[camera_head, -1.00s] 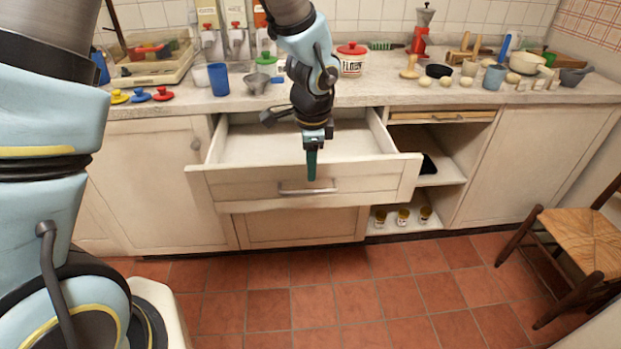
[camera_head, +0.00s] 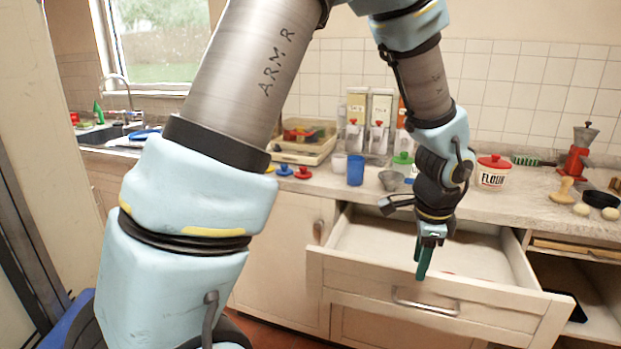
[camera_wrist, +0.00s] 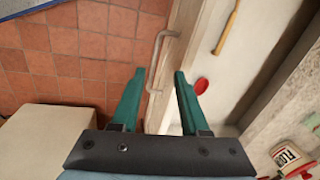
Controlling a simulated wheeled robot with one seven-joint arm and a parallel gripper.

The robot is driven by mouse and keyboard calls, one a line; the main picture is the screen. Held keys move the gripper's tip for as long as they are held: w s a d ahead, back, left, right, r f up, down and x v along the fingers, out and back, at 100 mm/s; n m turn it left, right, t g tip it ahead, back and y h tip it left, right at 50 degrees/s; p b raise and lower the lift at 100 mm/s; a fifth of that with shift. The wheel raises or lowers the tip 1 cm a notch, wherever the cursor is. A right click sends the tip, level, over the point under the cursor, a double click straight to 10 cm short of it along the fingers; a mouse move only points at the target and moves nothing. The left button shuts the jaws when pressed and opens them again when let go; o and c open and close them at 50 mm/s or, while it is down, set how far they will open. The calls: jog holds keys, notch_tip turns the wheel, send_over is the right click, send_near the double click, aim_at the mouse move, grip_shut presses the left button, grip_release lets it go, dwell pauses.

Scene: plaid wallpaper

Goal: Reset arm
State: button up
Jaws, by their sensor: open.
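My gripper (camera_head: 423,268) hangs fingers-down in front of the open drawer (camera_head: 452,315), at the height of its front panel. In the wrist view my gripper (camera_wrist: 160,75) has its two green fingers apart, with nothing between them. The drawer's metal handle (camera_wrist: 154,62) lies beyond the fingertips there; I cannot tell that they touch it. A red round thing (camera_wrist: 201,86) lies inside the drawer, and a small bit of red (camera_head: 447,273) shows there in the head view.
The counter (camera_head: 345,188) above the drawer carries a blue cup (camera_head: 355,170), a funnel (camera_head: 391,181), a flour jar (camera_head: 492,173) and a red grinder (camera_head: 577,160). An open shelf (camera_head: 595,322) is at right. A sink (camera_head: 100,135) is at far left.

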jog(key=w+a+r+n, duration=0.1)
jog(key=w+a+n, duration=0.2)
jog(key=a+n, duration=0.35)
jog(key=w+a+r+n, duration=0.2)
jog(key=w+a+n, duration=0.1)
jog(key=a, duration=0.7)
jog(key=s+a+n, duration=0.1)
jog(key=a+n, duration=0.4)
jog(key=a, duration=0.3)
jog(key=s+a+r+n, duration=0.1)
jog(key=s+a+n, duration=0.1)
jog(key=a+n, duration=0.4)
jog(key=shift+s+a+y, duration=0.25)
jog(key=shift+a+y, duration=0.05)
jog(key=shift+a, duration=0.85)
